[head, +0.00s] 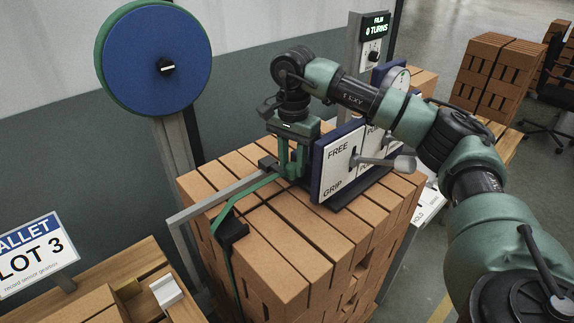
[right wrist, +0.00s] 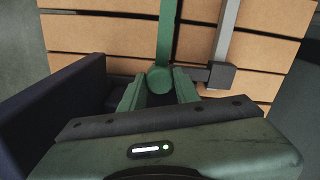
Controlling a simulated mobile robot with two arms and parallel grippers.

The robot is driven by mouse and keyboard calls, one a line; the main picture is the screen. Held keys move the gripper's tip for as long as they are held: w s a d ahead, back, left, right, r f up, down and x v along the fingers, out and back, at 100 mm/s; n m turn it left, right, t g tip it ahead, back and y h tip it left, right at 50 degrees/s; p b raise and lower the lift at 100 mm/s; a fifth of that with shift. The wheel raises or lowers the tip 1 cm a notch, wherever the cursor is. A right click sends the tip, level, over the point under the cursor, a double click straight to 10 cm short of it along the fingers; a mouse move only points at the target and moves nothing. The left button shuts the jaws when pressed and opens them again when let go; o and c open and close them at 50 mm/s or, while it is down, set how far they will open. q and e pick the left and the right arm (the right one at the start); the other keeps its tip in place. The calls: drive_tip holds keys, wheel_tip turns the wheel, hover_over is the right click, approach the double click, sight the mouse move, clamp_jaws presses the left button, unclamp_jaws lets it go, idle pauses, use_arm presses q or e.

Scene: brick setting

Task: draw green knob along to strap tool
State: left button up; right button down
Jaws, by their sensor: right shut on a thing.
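My right gripper (head: 289,170) points down over the top of the brick stack and is shut on the green knob. In the right wrist view the round green knob (right wrist: 160,79) sits between the two green fingers, at the end of a green strap (right wrist: 165,35). In the head view the fingers hide most of the knob, and the strap (head: 246,193) runs left from it and down the stack's front. The strap tool, a dark-blue unit with a white FREE/GRIP panel (head: 340,155) and grey lever (head: 388,163), stands just right of the gripper. My left gripper is out of view.
A grey bar (head: 215,198) with a dark block (head: 233,233) lies along the strap. A blue reel (head: 155,60) stands behind left. A LOT 3 sign (head: 32,255) is at left; another brick stack (head: 497,75) is far right.

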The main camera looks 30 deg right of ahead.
drive_tip(key=c, duration=1)
unclamp_jaws()
drive_tip(key=shift+w+d+r, duration=0.1)
drive_tip(key=shift+d, duration=0.15)
drive_tip(key=shift+c, duration=0.2)
drive_tip(key=shift+r, duration=0.35)
wheel_tip(320, 180, up, 7)
drive_tip(key=shift+b, duration=0.55)
